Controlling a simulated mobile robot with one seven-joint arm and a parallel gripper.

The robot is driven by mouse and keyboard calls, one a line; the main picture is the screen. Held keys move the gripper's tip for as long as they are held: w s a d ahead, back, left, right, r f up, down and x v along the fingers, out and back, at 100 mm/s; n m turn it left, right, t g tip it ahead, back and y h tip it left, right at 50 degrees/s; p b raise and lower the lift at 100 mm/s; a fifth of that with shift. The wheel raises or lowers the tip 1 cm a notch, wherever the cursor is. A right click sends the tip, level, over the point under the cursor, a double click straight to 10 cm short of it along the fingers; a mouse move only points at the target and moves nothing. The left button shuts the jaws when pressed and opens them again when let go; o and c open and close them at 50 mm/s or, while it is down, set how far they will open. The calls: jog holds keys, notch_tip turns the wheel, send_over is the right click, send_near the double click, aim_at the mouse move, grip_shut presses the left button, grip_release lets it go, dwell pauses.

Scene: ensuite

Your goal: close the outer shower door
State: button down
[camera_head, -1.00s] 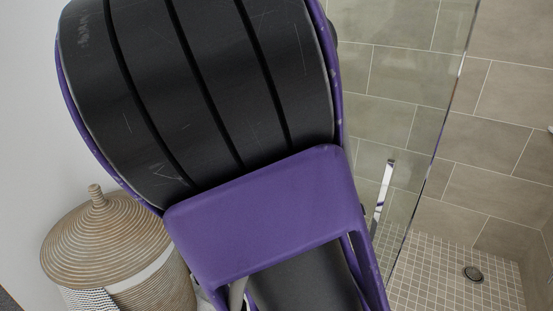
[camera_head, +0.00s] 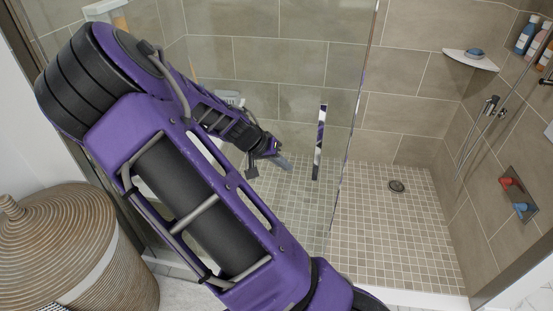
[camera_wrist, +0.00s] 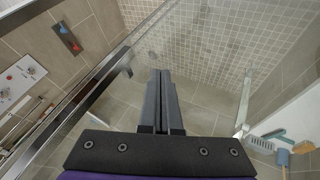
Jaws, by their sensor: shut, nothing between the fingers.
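The shower door is a clear glass panel (camera_head: 345,110) in the head view, with a bright vertical edge on its right and a slim chrome handle (camera_head: 320,142). The opening to the right of that edge shows the tiled shower floor. My gripper (camera_head: 286,163) is left of the handle and apart from it in the picture; I cannot tell its depth relative to the glass. My arm hides the left part of the door.
A woven lidded basket (camera_head: 70,245) stands at the lower left, close to my arm. A corner shelf (camera_head: 471,60) and red and blue valve knobs (camera_head: 513,192) are on the right shower walls. Brushes (camera_wrist: 268,140) show at the right of the wrist view.

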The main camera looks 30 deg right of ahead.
aim_at(304, 170)
jog(key=d, duration=0.1)
jog(key=s+d+f, duration=0.1)
jog(key=d, duration=0.1)
jog(key=s+d+f, duration=0.1)
jog(key=shift+s+d, duration=0.25)
jog(key=shift+d, duration=0.1)
jog(key=shift+d, duration=0.1)
